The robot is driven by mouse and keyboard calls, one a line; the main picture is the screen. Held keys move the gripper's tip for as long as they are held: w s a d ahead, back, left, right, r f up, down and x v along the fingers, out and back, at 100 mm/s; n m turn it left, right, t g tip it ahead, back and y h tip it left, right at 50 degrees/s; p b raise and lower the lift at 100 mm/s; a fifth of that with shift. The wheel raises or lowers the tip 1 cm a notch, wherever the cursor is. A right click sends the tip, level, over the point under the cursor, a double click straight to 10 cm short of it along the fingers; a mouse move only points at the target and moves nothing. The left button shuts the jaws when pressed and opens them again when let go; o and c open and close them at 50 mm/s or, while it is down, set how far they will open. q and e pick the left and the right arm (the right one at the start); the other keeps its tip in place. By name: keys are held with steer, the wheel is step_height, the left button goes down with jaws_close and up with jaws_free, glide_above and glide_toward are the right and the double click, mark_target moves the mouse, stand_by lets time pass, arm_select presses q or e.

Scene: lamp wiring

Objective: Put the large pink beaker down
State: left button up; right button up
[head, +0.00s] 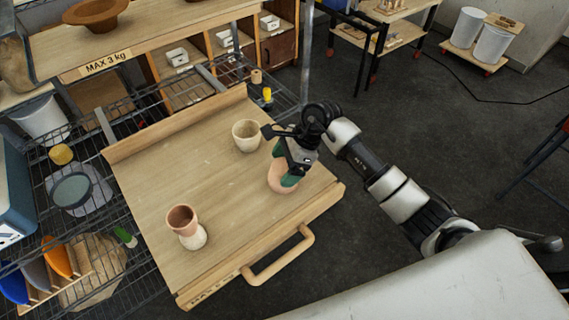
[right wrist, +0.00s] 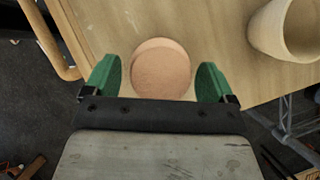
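The large pink beaker (head: 276,177) is upright on the wooden pull-out board (head: 150,165), near its right front edge. My right gripper (head: 290,178) is over it and hides part of it. In the right wrist view the beaker (right wrist: 161,70) lies between the two green fingertips of my gripper (right wrist: 160,82). The fingers are spread, with a narrow gap on each side of the beaker. My left gripper is not in view.
A cream beaker (head: 247,136) stands behind the pink one; it also shows in the right wrist view (right wrist: 285,28). A smaller pink cup (head: 182,220) sits at a pale cup (head: 194,238) on the left front. The board's middle is clear. A wooden handle (head: 280,262) juts from the front.

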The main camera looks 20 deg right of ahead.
steer(key=shift+o, duration=0.4)
steer(key=shift+r, duration=0.25)
steer(key=b+v, duration=0.2)
steer(key=v, duration=0.9)
steer(key=shift+d+r+b, duration=0.3)
steer(key=shift+a, duration=0.1)
